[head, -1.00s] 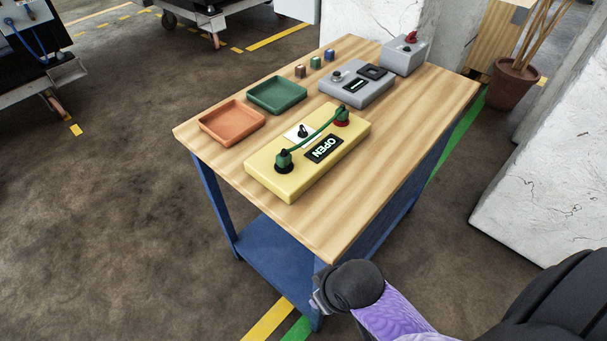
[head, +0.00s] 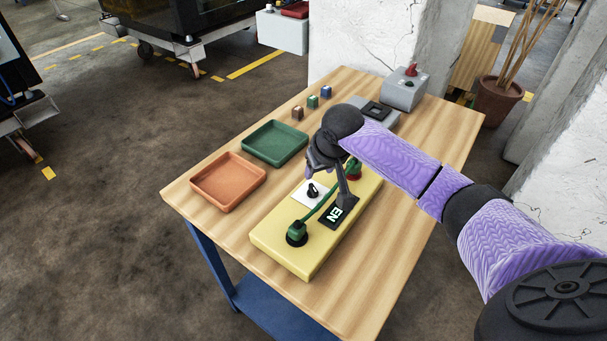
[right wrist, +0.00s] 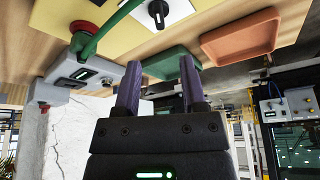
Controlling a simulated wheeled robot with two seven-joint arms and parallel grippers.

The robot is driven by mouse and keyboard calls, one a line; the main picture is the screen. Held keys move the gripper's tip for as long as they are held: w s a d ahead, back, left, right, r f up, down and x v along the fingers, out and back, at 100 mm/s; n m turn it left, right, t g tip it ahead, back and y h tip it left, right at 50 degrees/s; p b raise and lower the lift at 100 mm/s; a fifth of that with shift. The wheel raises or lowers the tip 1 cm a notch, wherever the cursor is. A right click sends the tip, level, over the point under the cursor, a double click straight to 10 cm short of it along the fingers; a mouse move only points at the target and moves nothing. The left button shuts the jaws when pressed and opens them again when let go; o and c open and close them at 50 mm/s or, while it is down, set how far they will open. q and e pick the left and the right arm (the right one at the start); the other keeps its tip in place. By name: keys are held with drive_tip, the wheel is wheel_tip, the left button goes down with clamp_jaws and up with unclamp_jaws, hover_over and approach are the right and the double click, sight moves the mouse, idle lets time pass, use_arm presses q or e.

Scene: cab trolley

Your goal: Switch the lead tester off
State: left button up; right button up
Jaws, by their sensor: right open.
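The yellow lead tester (head: 277,247) lies on the wooden table. A green lead (head: 318,208) arches between its near black socket and its far red one. A black knob (head: 312,190) stands on a white plate on the tester; the knob also shows in the right wrist view (right wrist: 158,12). The tester's display (head: 336,214) is partly hidden by my right gripper and shows "EN". My right gripper (head: 328,180) is open and empty, above the tester beside the knob and lead. Its two fingers also show in the right wrist view (right wrist: 160,85). My left gripper is not in view.
An orange tray (head: 228,202) and a green tray (head: 275,160) lie left of the tester. Several small blocks (head: 312,102) stand behind them. A grey device (head: 380,113), partly hidden by my arm, and a grey box with a red button (head: 404,93) stand farther back.

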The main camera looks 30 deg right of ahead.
sight(313, 188)
drive_tip(key=b+x, duration=0.1)
drive_tip(key=x, duration=0.1)
drive_tip(key=b+x, duration=0.1)
drive_tip(key=x, duration=0.2)
drive_tip(key=b+x, duration=0.1)
drive_tip(key=x, duration=0.1)
drive_tip(key=shift+s+f, duration=0.15)
drive_tip(key=shift+f, duration=0.3)
drive_tip(key=shift+f+b, duration=0.35)
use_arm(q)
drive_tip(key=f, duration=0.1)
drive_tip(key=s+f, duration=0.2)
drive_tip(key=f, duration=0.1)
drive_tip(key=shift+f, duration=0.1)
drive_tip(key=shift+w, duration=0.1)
use_arm(e)
drive_tip(key=shift+c, duration=0.3)
clamp_jaws()
